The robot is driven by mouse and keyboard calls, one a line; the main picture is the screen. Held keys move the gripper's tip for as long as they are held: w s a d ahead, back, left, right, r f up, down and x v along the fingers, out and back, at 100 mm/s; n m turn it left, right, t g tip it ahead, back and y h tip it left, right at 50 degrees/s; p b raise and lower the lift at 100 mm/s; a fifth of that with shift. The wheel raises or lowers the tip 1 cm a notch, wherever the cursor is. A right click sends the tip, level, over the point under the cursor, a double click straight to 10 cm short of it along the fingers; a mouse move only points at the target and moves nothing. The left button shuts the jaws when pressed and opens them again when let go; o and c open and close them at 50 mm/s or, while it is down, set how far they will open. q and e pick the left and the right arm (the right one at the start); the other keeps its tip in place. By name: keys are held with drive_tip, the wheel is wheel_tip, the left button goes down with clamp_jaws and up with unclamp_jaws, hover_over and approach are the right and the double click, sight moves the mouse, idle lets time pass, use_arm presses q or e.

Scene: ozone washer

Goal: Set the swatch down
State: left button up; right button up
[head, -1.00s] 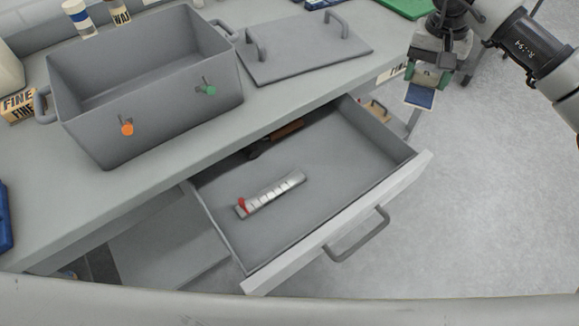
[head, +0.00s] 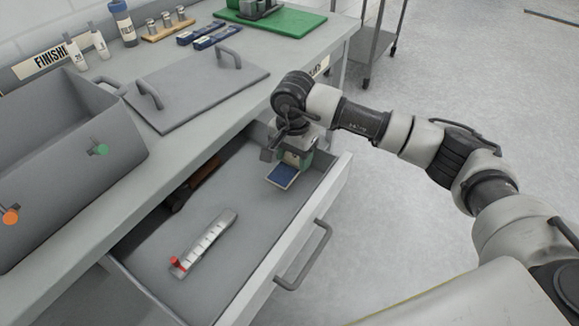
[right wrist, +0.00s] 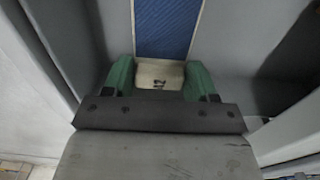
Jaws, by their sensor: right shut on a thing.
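The swatch (head: 282,176) is a small rectangular piece with a blue face and a pale border. My right gripper (head: 293,160) is shut on its pale end and holds it over the far right part of the open drawer (head: 230,269). In the right wrist view the swatch (right wrist: 168,28) sticks out ahead between the green fingertips (right wrist: 160,78). I cannot tell whether the swatch touches the drawer floor. My left gripper is not in view.
A silver strip with a red end (head: 204,243) lies in the drawer. A brown-handled tool (head: 194,182) lies along its inner side. A grey bin (head: 70,150) and a flat lid with handles (head: 197,88) stand on the counter.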

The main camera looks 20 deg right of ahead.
sight(293, 163)
drive_tip(key=shift+f, duration=2)
drive_tip(key=shift+f, duration=0.25)
drive_tip(key=o, duration=0.9)
drive_tip(key=shift+s, duration=0.1)
drive_tip(key=shift+r, duration=0.3)
wheel_tip(293, 163, up, 12)
drive_tip(key=shift+r, duration=0.1)
